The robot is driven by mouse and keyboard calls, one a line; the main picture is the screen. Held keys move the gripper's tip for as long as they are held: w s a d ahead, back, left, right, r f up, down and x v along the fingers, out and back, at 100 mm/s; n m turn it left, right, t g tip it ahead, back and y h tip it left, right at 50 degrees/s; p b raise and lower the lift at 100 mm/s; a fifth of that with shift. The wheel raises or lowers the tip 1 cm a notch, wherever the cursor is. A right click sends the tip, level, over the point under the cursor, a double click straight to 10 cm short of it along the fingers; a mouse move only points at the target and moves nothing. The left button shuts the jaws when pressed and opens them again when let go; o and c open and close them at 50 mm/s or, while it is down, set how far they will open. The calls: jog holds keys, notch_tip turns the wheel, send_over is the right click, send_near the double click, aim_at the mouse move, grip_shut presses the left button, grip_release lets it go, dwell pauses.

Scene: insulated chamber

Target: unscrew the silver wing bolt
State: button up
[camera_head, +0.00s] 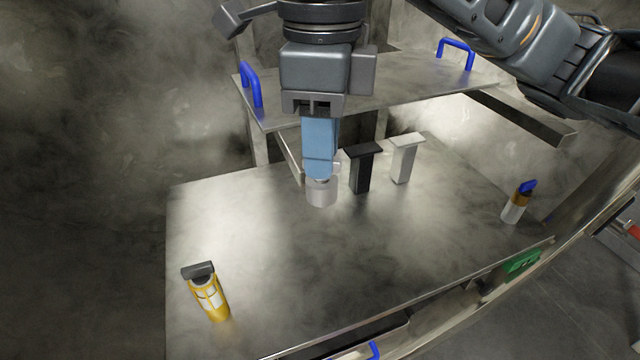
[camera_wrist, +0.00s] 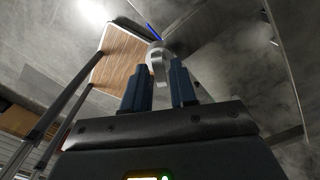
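The silver wing bolt (camera_head: 321,192) shows in the head view as a round silver body on the metal plate. Part of a pale wing juts out beside my fingertips. My gripper (camera_head: 319,178) points straight down over it, its blue fingers reaching the bolt's top. In the wrist view the pale wing (camera_wrist: 158,65) shows between the tips of my two blue fingers (camera_wrist: 160,76). The fingers stand a little apart with the wing between them. I cannot tell whether they press on it. The bolt's upper part is mostly hidden by the fingers.
A black T-shaped post (camera_head: 362,172) and a silver T-shaped post (camera_head: 403,163) stand close on the right. A raised metal panel (camera_head: 385,92) with blue handles lies behind. The plate's front is clear.

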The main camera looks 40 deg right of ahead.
jog(key=shift+r, duration=0.1)
notch_tip(320, 180, up, 5)
jog(key=p, duration=0.4)
dwell(0.4)
